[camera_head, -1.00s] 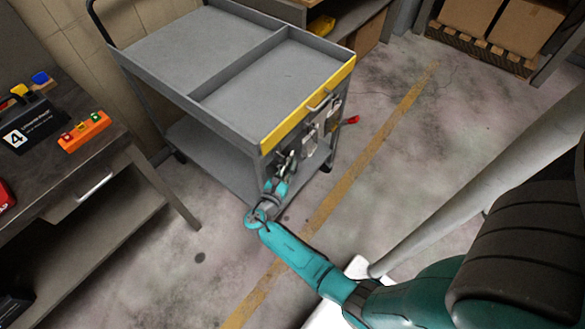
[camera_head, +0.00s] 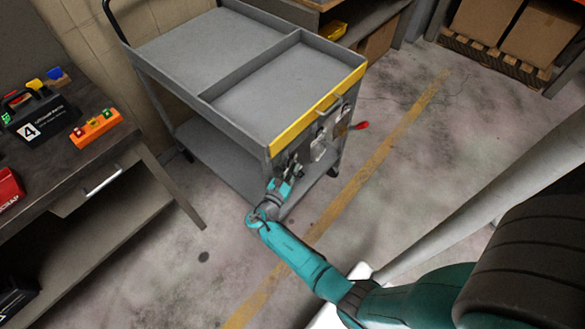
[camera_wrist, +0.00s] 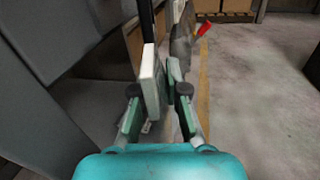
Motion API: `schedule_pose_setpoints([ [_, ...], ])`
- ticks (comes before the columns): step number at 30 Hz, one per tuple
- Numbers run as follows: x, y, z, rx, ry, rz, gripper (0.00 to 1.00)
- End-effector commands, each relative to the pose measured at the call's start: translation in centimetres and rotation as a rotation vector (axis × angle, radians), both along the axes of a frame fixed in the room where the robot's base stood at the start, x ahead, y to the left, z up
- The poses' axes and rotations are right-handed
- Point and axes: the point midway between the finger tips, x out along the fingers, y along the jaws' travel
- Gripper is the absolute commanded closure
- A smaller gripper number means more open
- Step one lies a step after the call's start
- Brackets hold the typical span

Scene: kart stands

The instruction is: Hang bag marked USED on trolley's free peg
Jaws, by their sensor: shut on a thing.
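The grey trolley (camera_head: 225,123) with a yellow front edge (camera_head: 318,108) stands in the middle of the head view. Pale and dark things (camera_head: 322,140) hang at its near end; I cannot make out which peg is free. My gripper (camera_head: 288,172) is low at the left part of that end. In the wrist view my gripper (camera_wrist: 158,100) is shut on a pale flat thing (camera_wrist: 149,78) standing upright between its fingers. No USED mark can be read, so I cannot tell whether this is the bag. A red-ended thing (camera_wrist: 204,28) shows beyond, to the right.
A dark workbench (camera_head: 90,150) with an orange box (camera_head: 95,127) and a case marked 4 (camera_head: 38,122) stands at left. Boxes on a pallet (camera_head: 527,30) are at the back right. The floor right of the trolley is open, with a yellow line (camera_head: 370,165).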

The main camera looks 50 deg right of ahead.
Motion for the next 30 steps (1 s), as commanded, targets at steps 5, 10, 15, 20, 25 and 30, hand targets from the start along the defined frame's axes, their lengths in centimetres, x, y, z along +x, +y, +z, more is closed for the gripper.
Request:
schedule_pose_setpoints([
  [5, 0.0, 0.0, 0.0, 0.0, 0.0, 0.0, 1.0],
  [10, 0.0, 0.0, 0.0, 0.0, 0.0, 0.0, 0.58],
  [15, 0.0, 0.0, 0.0, 0.0, 0.0, 0.0, 0.58],
  [20, -0.1, 0.3, 0.0, 0.0, 0.0, 0.001, 0.58],
  [25, -0.5, 2.0, 0.0, 0.001, 0.0, 0.003, 0.58],
  [30, -1.1, 4.4, -0.1, -0.001, 0.001, 0.004, 0.58],
])
